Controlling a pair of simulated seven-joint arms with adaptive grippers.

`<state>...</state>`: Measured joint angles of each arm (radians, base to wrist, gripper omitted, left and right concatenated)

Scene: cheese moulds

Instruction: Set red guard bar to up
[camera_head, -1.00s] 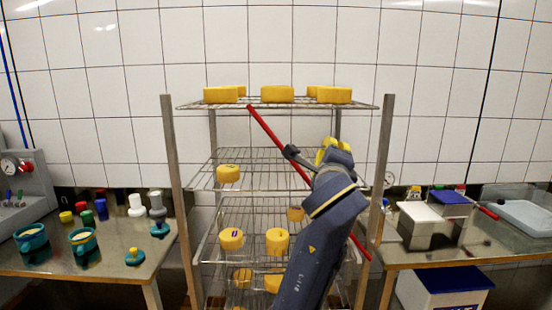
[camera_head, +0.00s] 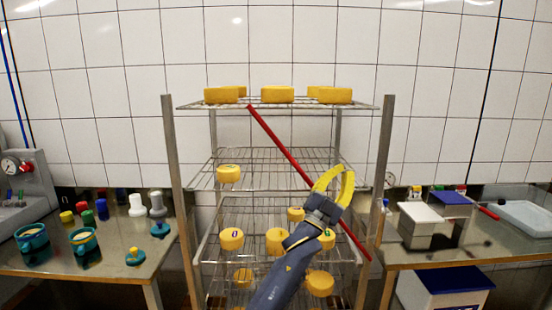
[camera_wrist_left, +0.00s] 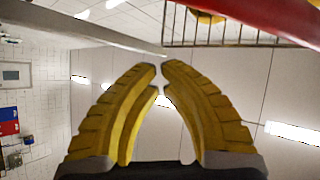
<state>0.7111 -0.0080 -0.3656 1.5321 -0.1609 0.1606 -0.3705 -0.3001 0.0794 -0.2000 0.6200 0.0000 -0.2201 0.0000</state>
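The red guard bar (camera_head: 283,149) slants across the front of the wire rack in the head view, from upper left to lower right. Its lower end is at the rack's right post. My left gripper (camera_head: 340,172) is in front of the rack, overlapping the bar's lower half in the picture. Its yellow fingers point up and curve together. In the left wrist view the fingertips (camera_wrist_left: 160,68) nearly meet with nothing between them. The bar also crosses the upper right corner there (camera_wrist_left: 265,14), apart from the fingers. My right gripper is not in view.
The rack (camera_head: 175,160) holds yellow cheeses (camera_head: 277,94) on several shelves. A left table (camera_head: 100,268) carries teal cups and small coloured items. A right table (camera_head: 440,258) carries metal boxes and a tray (camera_head: 525,215). The space left of my arm before the rack looks clear.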

